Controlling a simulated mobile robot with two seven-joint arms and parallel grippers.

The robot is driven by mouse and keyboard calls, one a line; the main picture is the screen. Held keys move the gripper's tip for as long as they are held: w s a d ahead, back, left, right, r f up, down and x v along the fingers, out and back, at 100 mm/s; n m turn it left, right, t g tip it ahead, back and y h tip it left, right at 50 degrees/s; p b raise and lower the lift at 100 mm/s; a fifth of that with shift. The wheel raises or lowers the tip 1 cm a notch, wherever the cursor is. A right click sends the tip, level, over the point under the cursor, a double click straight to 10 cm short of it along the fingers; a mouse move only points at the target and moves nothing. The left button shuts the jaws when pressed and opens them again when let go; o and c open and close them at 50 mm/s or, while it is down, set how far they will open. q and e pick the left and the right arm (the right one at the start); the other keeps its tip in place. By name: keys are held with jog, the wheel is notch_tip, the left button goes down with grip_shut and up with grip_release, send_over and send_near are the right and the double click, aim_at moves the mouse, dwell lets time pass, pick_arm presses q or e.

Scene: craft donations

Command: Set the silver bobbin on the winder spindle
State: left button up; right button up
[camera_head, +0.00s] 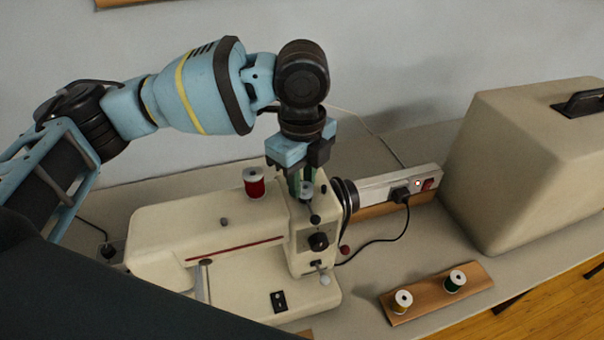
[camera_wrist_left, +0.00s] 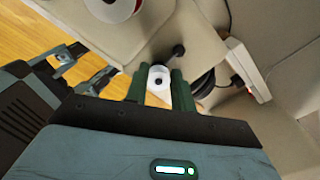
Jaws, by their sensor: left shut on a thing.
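My left gripper (camera_head: 304,190) is over the right end of the cream sewing machine (camera_head: 205,222), fingers pointing down. It is shut on the silver bobbin (camera_head: 306,188). In the left wrist view the pale bobbin (camera_wrist_left: 159,80), with a dark centre hole, sits between the green fingertips (camera_wrist_left: 159,88). A small black peg (camera_head: 315,219) is on the machine top just below the bobbin. A dark peg (camera_wrist_left: 178,50) also shows close beyond the bobbin in the wrist view. I cannot tell for sure whether it is the winder spindle, nor whether the bobbin touches it.
A red thread spool (camera_head: 254,183) stands on the machine left of the gripper. The black handwheel (camera_head: 348,195) and a power strip (camera_head: 385,185) are close right. A wooden rack (camera_head: 428,300) holds two spools. A large beige case (camera_head: 525,165) stands far right.

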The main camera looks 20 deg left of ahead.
aim_at(302, 185)
pick_arm(q)
jog(key=o, duration=1)
jog(key=shift+r, duration=3.95)
